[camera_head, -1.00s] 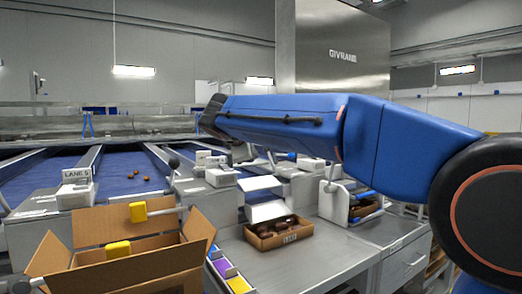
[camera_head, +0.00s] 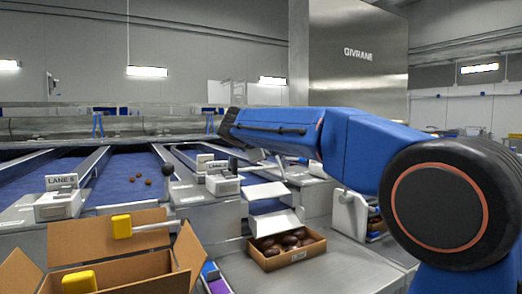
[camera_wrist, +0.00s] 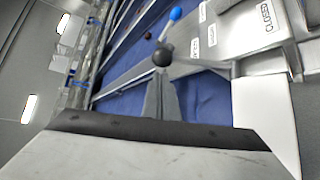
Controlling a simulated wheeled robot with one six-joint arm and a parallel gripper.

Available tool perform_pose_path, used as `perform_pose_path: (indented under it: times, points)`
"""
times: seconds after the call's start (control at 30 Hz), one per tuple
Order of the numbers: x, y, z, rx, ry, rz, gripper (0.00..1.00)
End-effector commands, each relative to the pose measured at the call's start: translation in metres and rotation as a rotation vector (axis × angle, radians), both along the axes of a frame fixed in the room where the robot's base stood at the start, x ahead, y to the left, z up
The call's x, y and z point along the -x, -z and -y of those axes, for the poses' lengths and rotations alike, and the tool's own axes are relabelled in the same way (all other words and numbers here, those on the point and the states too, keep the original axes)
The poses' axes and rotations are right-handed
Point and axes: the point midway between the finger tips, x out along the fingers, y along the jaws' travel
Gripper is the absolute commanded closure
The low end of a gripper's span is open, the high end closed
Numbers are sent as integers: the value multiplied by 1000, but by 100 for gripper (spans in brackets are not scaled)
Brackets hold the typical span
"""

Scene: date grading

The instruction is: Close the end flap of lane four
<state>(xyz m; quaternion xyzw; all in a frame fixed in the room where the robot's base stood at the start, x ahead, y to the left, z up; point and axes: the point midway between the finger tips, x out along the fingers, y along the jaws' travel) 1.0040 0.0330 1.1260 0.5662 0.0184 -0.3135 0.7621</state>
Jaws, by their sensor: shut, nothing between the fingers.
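My gripper (camera_wrist: 161,82) is shut and empty in the wrist view, its narrow grey fingers pointing up the picture. Their tips are close to a black lever knob (camera_wrist: 162,57); I cannot tell whether they touch it. A blue knob (camera_wrist: 175,13) is beyond it. In the head view, the lane four label box (camera_head: 219,166) stands left of my arm's end. White angled plates (camera_head: 274,222) stand above a date carton; I cannot tell which is the flap. A white plate (camera_wrist: 268,112) also shows in the wrist view. My arm hides the gripper in the head view.
A carton of dates (camera_head: 305,247) sits on the steel counter (camera_head: 345,240). The lane five box (camera_head: 58,205) and blue lanes (camera_head: 125,170) with a few dates lie behind. A black knob (camera_head: 168,170) stands between lanes.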

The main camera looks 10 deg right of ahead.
Motion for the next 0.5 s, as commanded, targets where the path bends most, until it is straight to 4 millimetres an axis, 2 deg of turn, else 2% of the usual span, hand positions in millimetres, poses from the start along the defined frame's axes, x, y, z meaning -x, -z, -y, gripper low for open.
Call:
perform_pose_path:
  times: [0.2, 0.5]
  points:
    - [-17, 8, 10, 0, 1, -1, 100]
    - [-20, 9, 11, -1, -1, 1, 100]
